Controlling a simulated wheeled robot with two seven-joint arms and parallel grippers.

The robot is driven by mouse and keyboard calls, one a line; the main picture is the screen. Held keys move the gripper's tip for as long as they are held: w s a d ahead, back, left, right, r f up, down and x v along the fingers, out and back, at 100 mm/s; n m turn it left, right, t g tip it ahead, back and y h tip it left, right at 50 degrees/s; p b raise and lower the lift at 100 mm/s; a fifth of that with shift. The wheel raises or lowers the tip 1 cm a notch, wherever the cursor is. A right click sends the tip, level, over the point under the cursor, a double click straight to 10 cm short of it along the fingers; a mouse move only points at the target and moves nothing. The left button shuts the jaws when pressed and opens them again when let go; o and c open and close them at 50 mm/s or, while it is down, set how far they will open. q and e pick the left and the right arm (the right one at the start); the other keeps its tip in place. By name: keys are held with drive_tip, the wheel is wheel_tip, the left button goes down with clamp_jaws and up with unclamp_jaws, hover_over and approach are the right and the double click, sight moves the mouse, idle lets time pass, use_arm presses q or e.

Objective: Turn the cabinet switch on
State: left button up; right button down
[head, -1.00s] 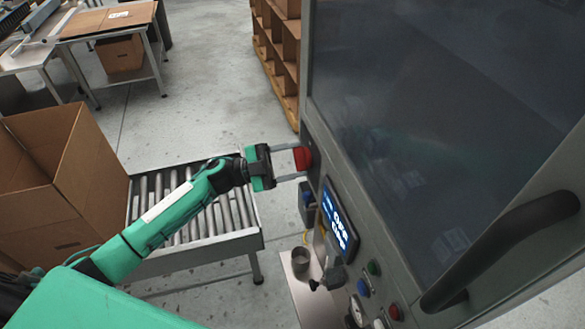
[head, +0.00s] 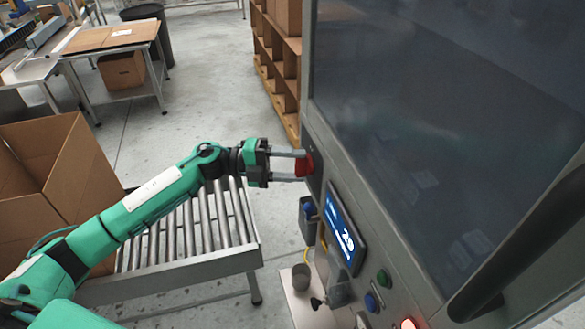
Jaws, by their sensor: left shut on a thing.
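The cabinet (head: 430,130) fills the right side of the head view, with a dark glass door and a grey frame. Its red switch (head: 304,166) sticks out from the left part of the frame. My left gripper (head: 300,165) is shut on the red switch, one finger along its upper side and one along its lower side. A display (head: 345,232) on the panel is lit with white characters on blue. A red lamp or button (head: 408,324) at the bottom edge glows. My right gripper is not in view.
A roller conveyor (head: 185,265) stands below my left arm, with an open cardboard box (head: 80,170) at its left. A black door handle (head: 520,245) juts out at the right. Green (head: 383,278) and blue (head: 372,302) buttons sit low on the panel. Open floor lies behind.

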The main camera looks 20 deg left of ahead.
use_arm(q)
drive_tip(key=shift+m, duration=0.3)
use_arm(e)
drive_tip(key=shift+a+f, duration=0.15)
use_arm(q)
drive_tip(key=shift+f, duration=0.1)
drive_tip(key=o, duration=0.9)
drive_tip(key=shift+o, duration=0.4)
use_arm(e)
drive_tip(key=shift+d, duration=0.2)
use_arm(q)
drive_tip(key=b+v, duration=0.4)
drive_tip(key=v, duration=0.9)
drive_tip(key=shift+a+r, duration=0.2)
drive_tip(key=shift+a, duration=0.2)
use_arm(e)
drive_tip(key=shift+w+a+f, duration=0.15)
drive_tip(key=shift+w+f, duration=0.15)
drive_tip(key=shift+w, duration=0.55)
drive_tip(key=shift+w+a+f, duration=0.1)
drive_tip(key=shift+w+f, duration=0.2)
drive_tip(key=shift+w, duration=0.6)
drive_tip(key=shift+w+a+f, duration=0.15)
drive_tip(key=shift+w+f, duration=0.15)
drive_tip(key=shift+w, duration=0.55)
